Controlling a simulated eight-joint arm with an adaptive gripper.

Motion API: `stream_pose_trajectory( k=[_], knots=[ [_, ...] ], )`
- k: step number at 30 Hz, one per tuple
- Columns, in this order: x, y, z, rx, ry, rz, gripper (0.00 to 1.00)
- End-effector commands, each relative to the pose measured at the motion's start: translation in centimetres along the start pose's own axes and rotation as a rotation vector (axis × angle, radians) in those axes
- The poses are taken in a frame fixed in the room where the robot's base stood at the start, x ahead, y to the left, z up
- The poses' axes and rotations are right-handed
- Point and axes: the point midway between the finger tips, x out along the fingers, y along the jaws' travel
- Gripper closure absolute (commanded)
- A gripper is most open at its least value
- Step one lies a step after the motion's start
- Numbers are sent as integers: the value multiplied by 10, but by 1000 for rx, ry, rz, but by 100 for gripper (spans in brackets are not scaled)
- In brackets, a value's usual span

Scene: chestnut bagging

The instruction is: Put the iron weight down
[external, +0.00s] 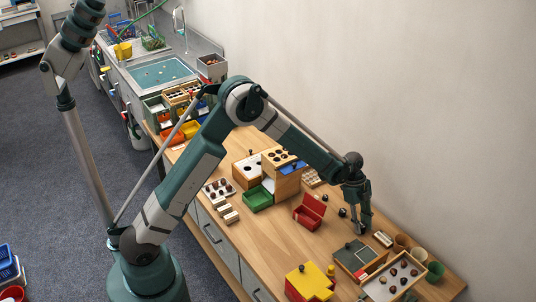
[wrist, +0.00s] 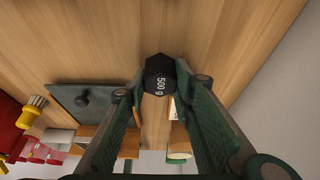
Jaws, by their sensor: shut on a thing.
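My gripper (external: 362,229) points down low over the right part of the wooden table, close to the wall. In the wrist view its fingers (wrist: 160,88) are closed around the iron weight (wrist: 159,74), a dark faceted piece marked "500 g". The weight's marked face shows beyond the fingertips. In the external view the fingers largely hide it. I cannot tell whether its underside touches the wood.
Dark weights (external: 342,212) stand left of my gripper. A box with a dark knobbed lid (external: 350,247) is just in front, also in the wrist view (wrist: 85,100). A chestnut tray (external: 371,288), cups (external: 402,242) and an open red box (external: 306,217) are nearby. Bare wood surrounds the weight.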

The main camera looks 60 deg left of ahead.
Motion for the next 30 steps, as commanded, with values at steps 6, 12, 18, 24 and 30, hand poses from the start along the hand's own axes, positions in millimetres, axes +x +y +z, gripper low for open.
stream_pose_trajectory(
  k=[6, 12, 18, 24, 30],
  knots=[
    [1, 0, 0, 0, 0, 0, 60],
    [0, 0, 0, 0, 0, 0, 60],
    [-2, 0, -1, 0, 0, 0, 60],
    [-19, 0, -1, -1, 0, -1, 60],
    [-47, 0, -1, -1, 0, -1, 60]
  ],
)
